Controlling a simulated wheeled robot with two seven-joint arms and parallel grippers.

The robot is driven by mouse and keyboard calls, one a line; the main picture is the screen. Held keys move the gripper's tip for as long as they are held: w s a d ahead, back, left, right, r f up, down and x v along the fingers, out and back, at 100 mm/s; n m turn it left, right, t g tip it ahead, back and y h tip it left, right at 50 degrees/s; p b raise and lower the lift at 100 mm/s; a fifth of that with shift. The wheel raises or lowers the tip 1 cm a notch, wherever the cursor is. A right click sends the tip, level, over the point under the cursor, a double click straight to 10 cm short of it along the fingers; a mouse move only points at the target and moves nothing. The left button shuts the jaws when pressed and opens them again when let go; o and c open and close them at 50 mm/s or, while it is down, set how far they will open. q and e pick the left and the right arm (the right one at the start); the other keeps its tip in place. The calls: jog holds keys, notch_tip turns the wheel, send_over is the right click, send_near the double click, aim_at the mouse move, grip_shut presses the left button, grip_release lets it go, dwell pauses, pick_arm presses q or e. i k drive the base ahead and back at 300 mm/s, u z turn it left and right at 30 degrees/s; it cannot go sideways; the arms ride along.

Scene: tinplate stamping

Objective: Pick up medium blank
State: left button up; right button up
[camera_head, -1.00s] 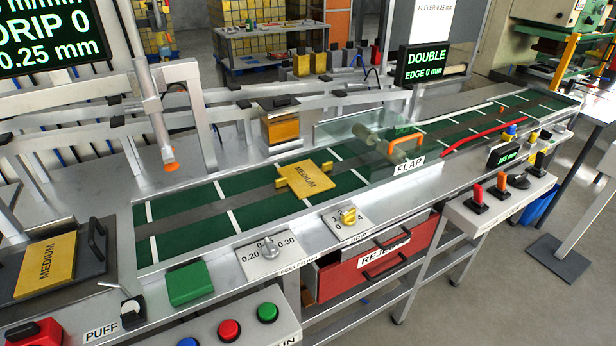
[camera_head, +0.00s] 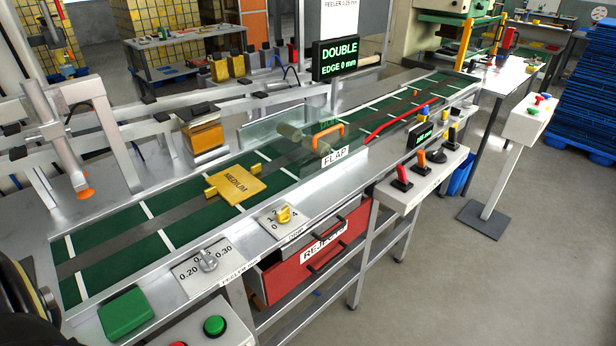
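A yellow blank marked MEDIUM (camera_head: 238,184) lies flat on the green belt (camera_head: 118,232), near the middle of the conveyor and before the flap. Small yellow tabs stick out at its sides. No gripper shows on or near it. Neither of my grippers is in view; a dark rounded part fills the lower left corner and I cannot tell exactly what it is.
Past the blank stand a clear panel with an orange handle (camera_head: 328,136) and the FLAP label (camera_head: 335,156). A feeler dial (camera_head: 207,262), a drip dial (camera_head: 283,214) and a green block (camera_head: 126,312) line the near edge. A red reject drawer (camera_head: 318,250) sits below.

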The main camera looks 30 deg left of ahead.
aim_at(235, 184)
jog(key=z, duration=0.65)
jog(key=i, duration=1)
jog(key=u, duration=3.15)
